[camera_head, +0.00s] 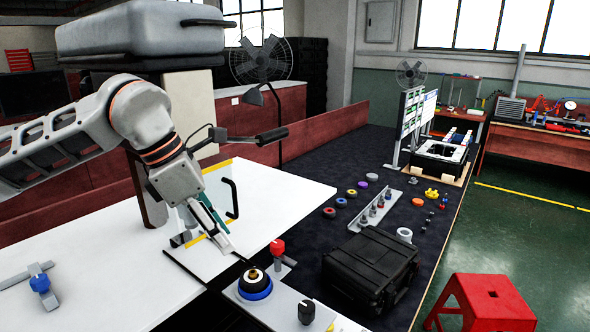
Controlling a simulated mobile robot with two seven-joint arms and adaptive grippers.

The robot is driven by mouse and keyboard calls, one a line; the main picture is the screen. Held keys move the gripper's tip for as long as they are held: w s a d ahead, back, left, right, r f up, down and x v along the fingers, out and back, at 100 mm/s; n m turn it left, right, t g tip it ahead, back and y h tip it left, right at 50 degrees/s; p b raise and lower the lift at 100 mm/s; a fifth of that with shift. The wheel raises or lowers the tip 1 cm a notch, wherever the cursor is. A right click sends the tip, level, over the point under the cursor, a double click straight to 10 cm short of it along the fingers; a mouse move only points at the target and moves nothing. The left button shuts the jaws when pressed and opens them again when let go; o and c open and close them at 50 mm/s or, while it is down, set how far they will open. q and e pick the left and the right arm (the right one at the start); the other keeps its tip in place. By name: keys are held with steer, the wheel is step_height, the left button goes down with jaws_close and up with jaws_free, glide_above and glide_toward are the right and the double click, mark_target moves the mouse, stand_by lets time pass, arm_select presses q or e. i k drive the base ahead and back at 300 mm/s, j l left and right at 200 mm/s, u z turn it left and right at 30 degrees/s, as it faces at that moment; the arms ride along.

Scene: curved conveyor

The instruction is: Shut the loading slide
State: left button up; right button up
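The loading slide appears to be the pale panel (196,264) set in the white table top, with yellow strips along its edges. An upright black bar handle (233,198) stands on the white surface to the right of my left gripper. My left gripper (220,243) points down over the panel, with its fingertips left of and nearer than the handle, apart from it. One finger shows clearly; the other is hard to make out, so its opening is unclear. The gripper and wrist hide part of the panel. My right gripper is not in view.
A control box with a blue-and-black knob (254,285) and a red-topped lever (278,248) stands in front. A black case (368,268) and several coloured rings lie on the dark mat (300,240) at right. A blue-knobbed grey fixture (40,283) is at left.

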mark_target(285, 309)
steer(key=k+l, duration=0.2)
steer(key=k, duration=0.25)
steer(key=k+l, duration=0.25)
steer(key=k, duration=0.2)
steer(key=k+l, duration=0.2)
steer(key=k, duration=0.3)
